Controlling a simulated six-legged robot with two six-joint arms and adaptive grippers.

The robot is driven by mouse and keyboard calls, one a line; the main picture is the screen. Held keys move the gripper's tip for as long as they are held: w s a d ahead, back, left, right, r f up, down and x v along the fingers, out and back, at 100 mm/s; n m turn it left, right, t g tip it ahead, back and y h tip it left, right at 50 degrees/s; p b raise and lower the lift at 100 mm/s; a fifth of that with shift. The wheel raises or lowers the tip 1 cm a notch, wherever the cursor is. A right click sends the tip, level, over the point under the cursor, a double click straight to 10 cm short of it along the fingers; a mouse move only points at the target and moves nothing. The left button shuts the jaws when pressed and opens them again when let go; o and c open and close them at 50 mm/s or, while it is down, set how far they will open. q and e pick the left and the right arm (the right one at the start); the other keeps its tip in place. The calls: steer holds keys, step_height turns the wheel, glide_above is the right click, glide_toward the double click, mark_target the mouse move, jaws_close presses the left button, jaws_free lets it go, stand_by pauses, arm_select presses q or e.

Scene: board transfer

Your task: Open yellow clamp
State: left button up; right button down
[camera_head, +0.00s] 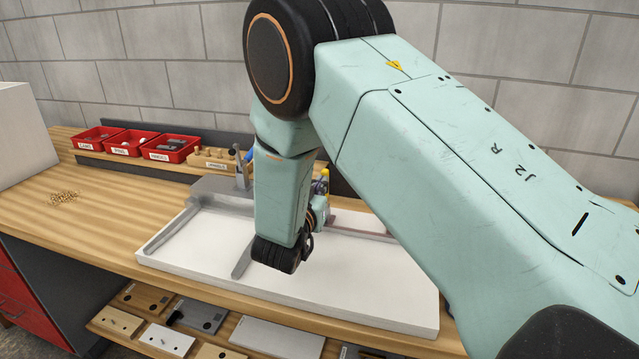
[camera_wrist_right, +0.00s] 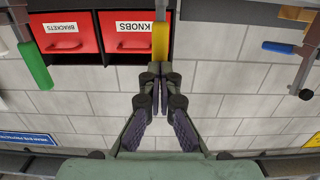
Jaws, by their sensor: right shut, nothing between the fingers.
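The yellow clamp handle (camera_wrist_right: 160,42) is upright in the right wrist view, directly in line with my right gripper's fingertips. In the head view only a small yellow part (camera_head: 321,185) shows beside my right arm. My right gripper (camera_wrist_right: 157,88) has its fingers together with nothing between them. Its tips are at the end of the yellow handle; I cannot tell whether they touch. In the head view my right arm hides most of the gripper and clamp. My left gripper is not in view.
A white board (camera_head: 365,285) lies on the wooden bench (camera_head: 75,222). A blue handle (camera_wrist_right: 282,48) and a green handle (camera_wrist_right: 36,66) flank the gripper in the wrist view. Red bins (camera_head: 171,148) stand at the back left. Boards lie on a shelf below.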

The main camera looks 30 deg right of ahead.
mark_target(326, 169)
steer(key=shift+w+d+p, duration=0.1)
steer(key=shift+d+p, duration=0.15)
steer(key=shift+p, duration=0.05)
steer(key=shift+w+d+r+y+p, duration=0.15)
steer(key=shift+r+y+p, duration=0.15)
steer(key=shift+p, duration=0.45)
steer(key=w+d+g+y+p, duration=0.1)
steer(key=p, duration=0.2)
steer(key=w+d+g+y+p, duration=0.1)
steer(key=y+p, duration=0.1)
steer(key=p, duration=0.2)
steer(key=d+g+y+p, duration=0.1)
steer(key=g+p, duration=0.1)
steer(key=p, duration=0.1)
steer(key=shift+w+d+r+y, duration=0.15)
steer(key=shift+w+r+y, duration=0.15)
steer(key=shift+w+r, duration=0.1)
steer(key=shift+w+d+f+p, duration=0.15)
steer(key=shift+d+f+p, duration=0.1)
steer(key=shift+p, duration=0.3)
steer(key=x, duration=0.6)
steer(key=shift+w+d+f, duration=0.1)
